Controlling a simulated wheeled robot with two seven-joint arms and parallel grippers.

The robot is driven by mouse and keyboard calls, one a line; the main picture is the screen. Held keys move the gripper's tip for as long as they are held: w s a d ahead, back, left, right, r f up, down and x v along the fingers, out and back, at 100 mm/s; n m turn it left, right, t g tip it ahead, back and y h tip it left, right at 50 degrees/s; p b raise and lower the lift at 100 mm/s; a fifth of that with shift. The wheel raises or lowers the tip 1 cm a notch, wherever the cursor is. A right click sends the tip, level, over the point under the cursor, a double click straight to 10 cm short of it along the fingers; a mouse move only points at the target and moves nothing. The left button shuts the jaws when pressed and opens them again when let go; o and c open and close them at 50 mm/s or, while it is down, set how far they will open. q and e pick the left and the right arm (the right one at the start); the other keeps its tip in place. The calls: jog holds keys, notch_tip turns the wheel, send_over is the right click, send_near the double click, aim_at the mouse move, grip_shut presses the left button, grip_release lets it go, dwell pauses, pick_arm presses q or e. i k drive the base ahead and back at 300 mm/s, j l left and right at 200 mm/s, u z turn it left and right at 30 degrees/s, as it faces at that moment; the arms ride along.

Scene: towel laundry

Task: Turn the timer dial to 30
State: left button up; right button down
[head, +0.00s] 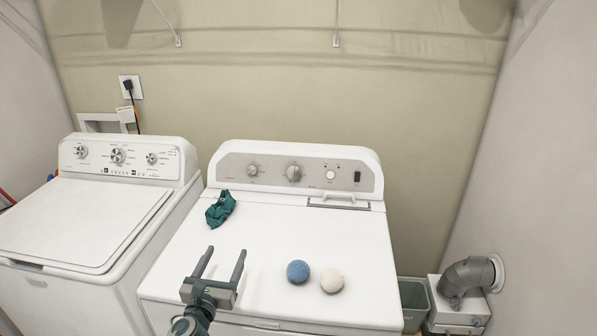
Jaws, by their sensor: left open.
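The dryer's control panel (225,171) holds a large silver dial (294,173) near its middle and a smaller dial (253,169) to its left. I cannot tell from markings which is the timer; the print and the pointer position are too small to read. My left gripper (225,252) is open and empty over the front left of the dryer top, its two fingers pointing toward the panel. It is well short of both dials and touches neither. My right gripper is not in view.
A teal cloth (220,209) lies on the dryer (345,242) below the panel's left end. A blue ball (298,271) and a cream ball (332,281) sit right of my gripper. A washer (75,221) stands left; a grey duct (468,277) is at right.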

aim_at(294, 173)
jog(key=i+l, duration=0.3)
jog(key=i, duration=0.15)
jog(key=i+l, duration=0.35)
jog(key=i, duration=0.1)
